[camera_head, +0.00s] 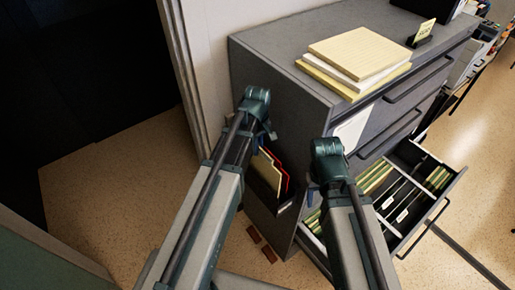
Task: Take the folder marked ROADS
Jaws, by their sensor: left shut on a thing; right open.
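A dark holder (261,190) on the side of the grey cabinet has a tan folder (267,172) and a red folder (283,168) standing in it. No ROADS marking is readable on them. My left gripper (267,134) is just above these folders, shut on what appears to be the tan one; its fingertips are mostly hidden by my arm. My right gripper (312,192) is open and empty beside the cabinet front, partly hidden by its own arm. An open drawer (446,187) at lower right holds several green and tan folders (375,177) with unreadable tabs.
The grey cabinet (285,55) carries a stack of yellow pads (360,52) and a small yellow sign (422,32). A pale panel (352,128) is on its front. Small brown pieces (268,254) lie on the floor. Floor left of the cabinet is clear.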

